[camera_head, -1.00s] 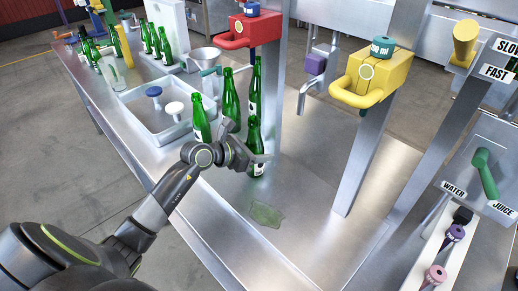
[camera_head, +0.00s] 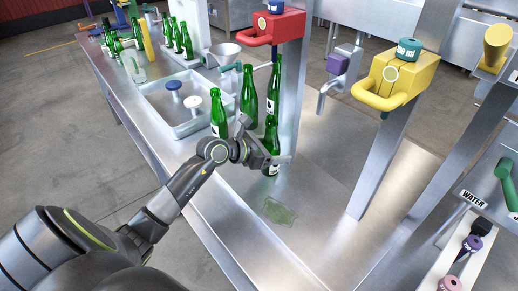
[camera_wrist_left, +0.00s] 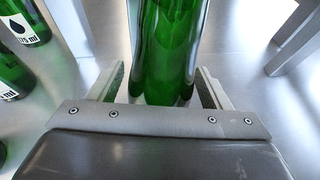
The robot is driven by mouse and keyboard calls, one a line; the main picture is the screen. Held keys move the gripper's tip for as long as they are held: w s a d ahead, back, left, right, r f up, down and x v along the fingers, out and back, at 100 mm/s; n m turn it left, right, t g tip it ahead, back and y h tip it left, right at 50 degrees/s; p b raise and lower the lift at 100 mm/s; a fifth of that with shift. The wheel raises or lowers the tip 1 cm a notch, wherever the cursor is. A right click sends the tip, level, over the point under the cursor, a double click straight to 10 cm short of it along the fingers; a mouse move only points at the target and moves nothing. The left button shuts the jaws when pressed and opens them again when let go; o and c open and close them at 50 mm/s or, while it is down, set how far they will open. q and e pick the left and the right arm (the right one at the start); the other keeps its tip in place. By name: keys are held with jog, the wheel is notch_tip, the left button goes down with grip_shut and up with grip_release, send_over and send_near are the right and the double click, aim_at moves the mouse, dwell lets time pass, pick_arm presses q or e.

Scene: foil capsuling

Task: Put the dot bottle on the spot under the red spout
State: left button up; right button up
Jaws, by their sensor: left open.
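My left gripper (camera_head: 264,146) is open, with its fingers on either side of the nearest green bottle (camera_head: 271,135). In the left wrist view this bottle (camera_wrist_left: 166,45) stands upright between the two fingers, with a gap at the right finger. Its label mark cannot be read, so I cannot tell whether it is the dot bottle. Other green bottles stand behind it: one on the left (camera_head: 219,113), one in the middle (camera_head: 249,97), and one (camera_head: 273,85) below the red spout (camera_head: 275,25). My right gripper is not in view.
A bottle with a drop label (camera_wrist_left: 20,28) stands left in the wrist view. A metal post (camera_head: 292,95) rises close behind the gripper. A sink tray (camera_head: 180,125) lies to the left. A greenish puddle (camera_head: 279,211) lies on the counter in front. A yellow spout (camera_head: 396,80) is right.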

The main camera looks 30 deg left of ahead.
pick_arm(q)
jog(key=b+v, duration=0.2)
jog(key=v, duration=0.9)
jog(key=shift+s+a, duration=0.25)
jog(key=shift+s, duration=0.05)
jog(key=shift+s+a, duration=0.1)
